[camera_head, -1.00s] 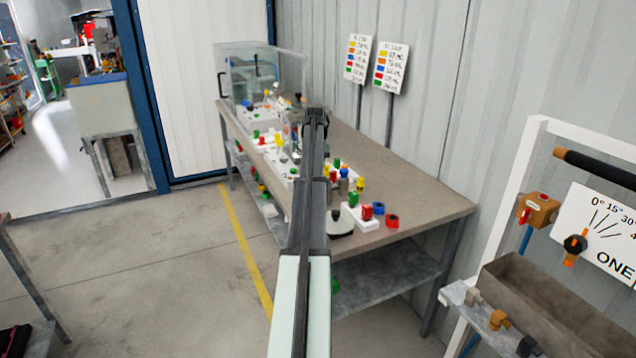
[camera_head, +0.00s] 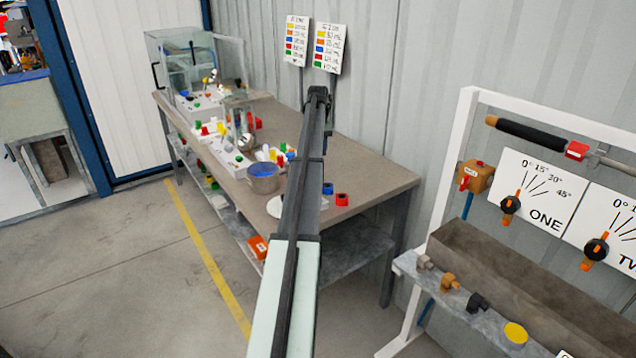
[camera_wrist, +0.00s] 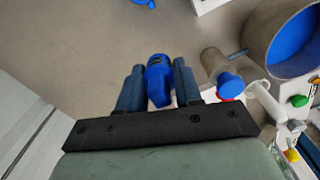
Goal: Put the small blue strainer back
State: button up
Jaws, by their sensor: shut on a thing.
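My gripper (camera_wrist: 158,85) is shut on a small blue strainer (camera_wrist: 158,78) in the wrist view. The blue body with a dark band sits between the two fingers, above the beige bench top. In the head view my gripper (camera_head: 318,95) is over the right part of the workbench (camera_head: 370,178), and the held piece cannot be made out there.
A white rack (camera_head: 467,125) stands right.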

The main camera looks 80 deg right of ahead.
jog(key=shift+n, duration=0.4)
jog(key=shift+f, duration=5)
jog(key=shift+f, duration=0.1)
jog(key=o, duration=1)
notch_tip(320, 180, up, 12)
jog(key=shift+r, duration=0.15)
jog(key=shift+w, duration=0.1)
